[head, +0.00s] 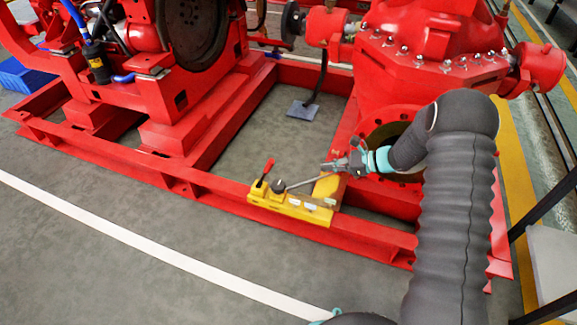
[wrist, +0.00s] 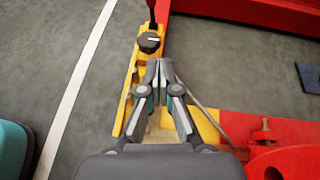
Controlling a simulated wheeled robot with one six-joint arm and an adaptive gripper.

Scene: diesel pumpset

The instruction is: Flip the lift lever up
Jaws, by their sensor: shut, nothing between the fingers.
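A yellow unit (head: 290,205) lies on the near red frame rail; it also shows in the wrist view (wrist: 132,88). A short lever with a red handle (head: 268,168) rises from its left end. Beside it is a dark round knob (head: 278,186), clear in the wrist view (wrist: 150,42). A thin grey rod (head: 308,181) runs from near the knob toward my gripper. I cannot tell which of these is the lift lever. My gripper (head: 326,167) is shut and empty above the unit's right end. In the wrist view, its fingertips (wrist: 159,66) hide part of the unit and rod.
A red engine (head: 120,50) stands at left and a red pump casing (head: 415,60) at right. Red frame rails (head: 130,165) edge the base. A dark pedal-like plate (head: 303,110) is inside the frame. Open grey floor (head: 90,240) lies in front.

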